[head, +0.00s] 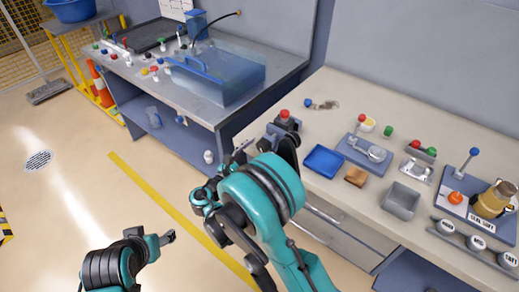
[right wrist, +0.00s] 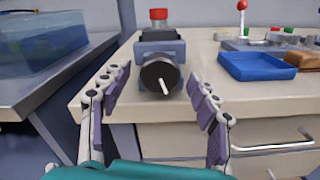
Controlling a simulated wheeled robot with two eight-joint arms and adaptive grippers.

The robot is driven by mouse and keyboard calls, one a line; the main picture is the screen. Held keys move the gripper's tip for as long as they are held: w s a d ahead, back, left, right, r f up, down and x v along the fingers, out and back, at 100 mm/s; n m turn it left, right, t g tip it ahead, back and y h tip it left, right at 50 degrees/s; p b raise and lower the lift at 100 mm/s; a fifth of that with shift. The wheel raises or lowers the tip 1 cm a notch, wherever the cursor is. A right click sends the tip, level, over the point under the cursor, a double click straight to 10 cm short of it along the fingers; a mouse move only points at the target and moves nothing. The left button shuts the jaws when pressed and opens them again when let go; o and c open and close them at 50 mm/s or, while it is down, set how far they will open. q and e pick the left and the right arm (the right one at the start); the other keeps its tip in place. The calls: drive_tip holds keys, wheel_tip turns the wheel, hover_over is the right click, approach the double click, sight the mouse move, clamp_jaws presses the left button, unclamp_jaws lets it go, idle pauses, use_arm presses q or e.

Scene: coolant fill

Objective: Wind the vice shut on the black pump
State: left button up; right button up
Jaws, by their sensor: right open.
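The vice (right wrist: 160,48) is a grey-blue block at the bench corner; it also shows in the head view (head: 287,127), partly behind my arm. Its front has a round black screw end (right wrist: 160,74) with a thin pale bar, tilted slightly. A red-topped piece (right wrist: 158,17) stands up at the vice's top; I cannot tell whether it belongs to the black pump, which I cannot make out clearly. My right gripper (right wrist: 157,108) is open, its fingers either side of the black end, apart from it. My left gripper (head: 166,238) is low over the floor; its opening is unclear.
A blue tray (head: 324,161), brown block (head: 356,177), grey bin (head: 401,201) and lever fixture (head: 473,168) stand on the bench right of the vice. A clear blue tank (head: 218,72) is on the left bench. A gap separates the benches.

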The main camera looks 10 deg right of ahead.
drive_tip(key=v, duration=0.6)
drive_tip(key=shift+s+a, duration=0.2)
drive_tip(key=shift+a, duration=0.05)
drive_tip(key=w+d+n, duration=0.1)
drive_tip(key=d, duration=0.1)
drive_tip(key=w+d+n, duration=0.1)
drive_tip(key=n, duration=0.1)
drive_tip(key=w+d+n, duration=0.1)
drive_tip(key=w+d, duration=0.1)
drive_tip(key=shift+w+d+f, duration=0.15)
drive_tip(key=shift+d+f, duration=0.1)
drive_tip(key=shift+d, duration=0.05)
drive_tip(key=shift+x, duration=0.8)
drive_tip(key=shift+r, duration=0.1)
drive_tip(key=c, duration=1.2)
